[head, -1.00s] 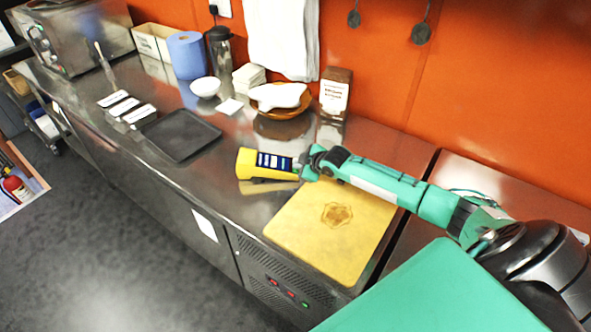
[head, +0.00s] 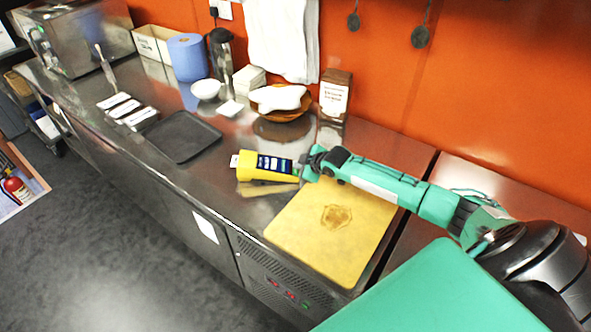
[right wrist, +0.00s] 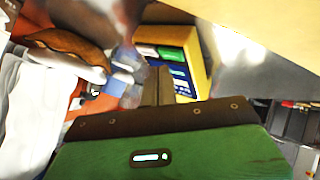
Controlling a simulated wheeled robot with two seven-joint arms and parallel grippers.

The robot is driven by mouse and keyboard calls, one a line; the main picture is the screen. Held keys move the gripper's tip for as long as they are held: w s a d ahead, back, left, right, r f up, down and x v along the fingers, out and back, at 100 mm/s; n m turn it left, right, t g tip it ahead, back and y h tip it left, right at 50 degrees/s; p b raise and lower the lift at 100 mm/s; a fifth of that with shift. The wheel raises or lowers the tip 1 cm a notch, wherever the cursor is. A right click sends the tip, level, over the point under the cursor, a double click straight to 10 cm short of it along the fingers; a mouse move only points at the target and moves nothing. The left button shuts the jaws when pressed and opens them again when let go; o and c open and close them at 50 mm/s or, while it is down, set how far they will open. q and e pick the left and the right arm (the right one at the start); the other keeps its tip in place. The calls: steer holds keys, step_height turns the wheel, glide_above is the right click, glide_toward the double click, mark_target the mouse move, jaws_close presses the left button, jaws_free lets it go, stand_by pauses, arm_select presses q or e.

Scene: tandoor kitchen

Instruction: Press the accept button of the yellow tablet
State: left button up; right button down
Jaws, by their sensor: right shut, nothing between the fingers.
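The yellow tablet (head: 250,173) stands on the steel counter, its dark screen with pale and blue fields facing up. A small white piece (head: 235,160) sticks out at its left end. In the right wrist view, the yellow tablet (right wrist: 205,78) shows a dark screen with white, green and blue fields, partly hidden by my fingers. My right gripper (head: 302,167) is shut and empty at the screen's right end; its fingers (right wrist: 156,84) reach up to the screen in the right wrist view. I cannot tell whether they touch it. My left gripper is not in view.
A yellow cutting board (head: 300,240) lies in front of my right gripper. A brown carton (head: 335,95) and a basket (head: 283,113) stand behind. A black tray (head: 180,137) lies to the left, with bare counter between it and the tablet.

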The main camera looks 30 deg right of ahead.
steer(key=shift+r, duration=0.1)
steer(key=r+p, duration=0.2)
steer(key=r, duration=0.1)
steer(key=r+p, duration=0.2)
steer(key=shift+s+d, duration=0.2)
steer(key=shift+d, duration=0.1)
stand_by(0.4)
stand_by(0.5)
